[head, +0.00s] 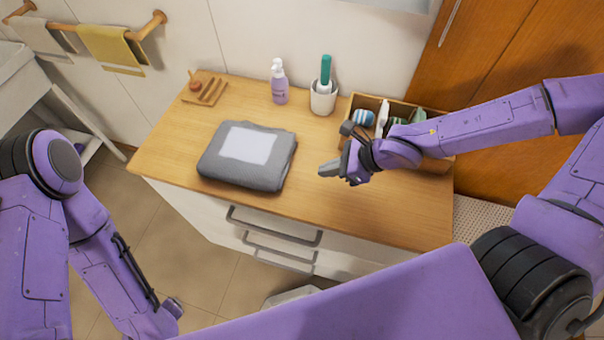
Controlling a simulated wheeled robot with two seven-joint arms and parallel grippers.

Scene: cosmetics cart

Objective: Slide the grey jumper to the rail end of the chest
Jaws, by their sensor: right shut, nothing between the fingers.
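The grey jumper (218,172) lies folded on the wooden top of the chest (310,204), left of its middle, with a pale square patch on its upper face. The rail (87,27) is on the wall at the upper left, beyond the chest's left end. My right gripper (324,171) is shut and empty above the chest top, a little to the right of the jumper and apart from it. It points left towards the jumper. My left arm hangs at the lower left, and its gripper is not in view.
A soap dish (205,92), a lilac pump bottle (279,86) and a white cup with a green-handled brush (323,97) stand along the back. A wooden box (357,102) of toiletries is at the back right. The chest top left of the jumper is clear.

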